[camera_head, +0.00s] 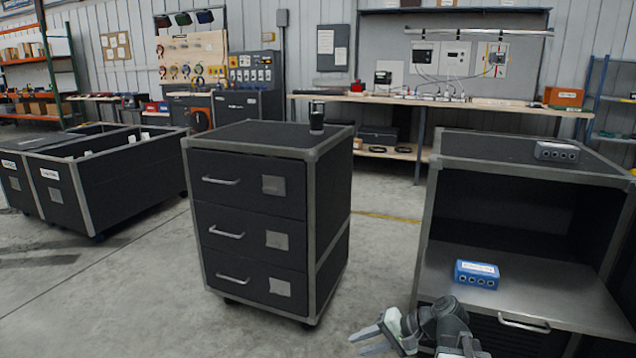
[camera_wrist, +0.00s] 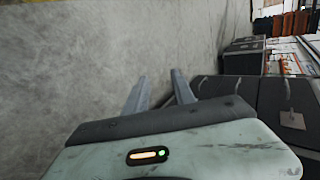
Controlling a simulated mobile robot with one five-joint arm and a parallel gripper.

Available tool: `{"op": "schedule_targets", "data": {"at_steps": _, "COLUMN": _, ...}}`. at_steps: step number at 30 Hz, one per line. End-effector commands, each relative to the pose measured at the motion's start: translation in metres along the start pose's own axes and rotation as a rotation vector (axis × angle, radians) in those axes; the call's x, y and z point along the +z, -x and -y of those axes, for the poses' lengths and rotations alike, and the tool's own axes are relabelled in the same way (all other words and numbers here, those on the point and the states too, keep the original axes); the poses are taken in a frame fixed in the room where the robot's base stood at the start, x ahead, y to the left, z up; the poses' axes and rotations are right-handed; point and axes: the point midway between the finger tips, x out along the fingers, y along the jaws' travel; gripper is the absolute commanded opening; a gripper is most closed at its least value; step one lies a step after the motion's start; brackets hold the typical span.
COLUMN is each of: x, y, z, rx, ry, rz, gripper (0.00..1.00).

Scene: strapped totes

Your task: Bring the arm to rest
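My gripper (camera_head: 358,344) is low at the bottom of the head view, over the concrete floor between the drawer cabinet and the open-fronted cabinet. Its fingers point left. In the wrist view my gripper (camera_wrist: 158,78) has its two fingers apart, with bare floor between them and nothing held. My arm comes in from the bottom edge, in front of the lower left of the open-fronted cabinet; most of it is out of view.
The black drawer cabinet (camera_head: 252,227) stands left of my gripper, a dark cup-like object (camera_head: 317,117) on top. The open-fronted cabinet (camera_head: 430,235) at right holds a blue box (camera_head: 477,274); a grey box (camera_head: 556,151) sits on top. Totes (camera_head: 125,180) stand far left.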

Motion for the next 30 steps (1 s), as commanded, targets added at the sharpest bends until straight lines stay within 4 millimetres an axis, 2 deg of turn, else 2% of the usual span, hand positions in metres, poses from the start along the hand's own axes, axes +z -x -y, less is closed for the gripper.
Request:
{"op": "schedule_targets", "data": {"at_steps": 1, "x": 0.017, "y": -0.019, "z": 0.005, "rx": 0.082, "ry": 0.052, "rz": 0.041, "gripper": 0.31}}
{"op": "schedule_targets", "data": {"at_steps": 3, "x": 0.035, "y": -0.040, "z": 0.000, "rx": 0.205, "ry": 0.120, "rz": 0.082, "gripper": 0.31}}
{"op": "schedule_targets", "data": {"at_steps": 7, "x": 0.055, "y": -0.057, "z": -0.022, "rx": 0.442, "ry": 0.245, "rz": 0.126, "gripper": 0.31}}
{"op": "schedule_targets", "data": {"at_steps": 11, "x": 0.051, "y": -0.042, "z": -0.057, "rx": 0.662, "ry": 0.320, "rz": 0.126, "gripper": 0.31}}
{"op": "schedule_targets", "data": {"at_steps": 15, "x": 0.036, "y": -0.002, "z": -0.097, "rx": 0.896, "ry": 0.372, "rz": 0.112, "gripper": 0.31}}
{"op": "schedule_targets", "data": {"at_steps": 18, "x": 0.038, "y": 0.023, "z": -0.067, "rx": 0.899, "ry": 0.382, "rz": 0.120, "gripper": 0.31}}
{"op": "schedule_targets", "data": {"at_steps": 26, "x": 0.042, "y": 0.073, "z": -0.003, "rx": 0.897, "ry": 0.381, "rz": 0.119, "gripper": 0.31}}
{"op": "schedule_targets", "data": {"at_steps": 30, "x": 0.046, "y": 0.112, "z": 0.046, "rx": 0.896, "ry": 0.381, "rz": 0.119, "gripper": 0.31}}
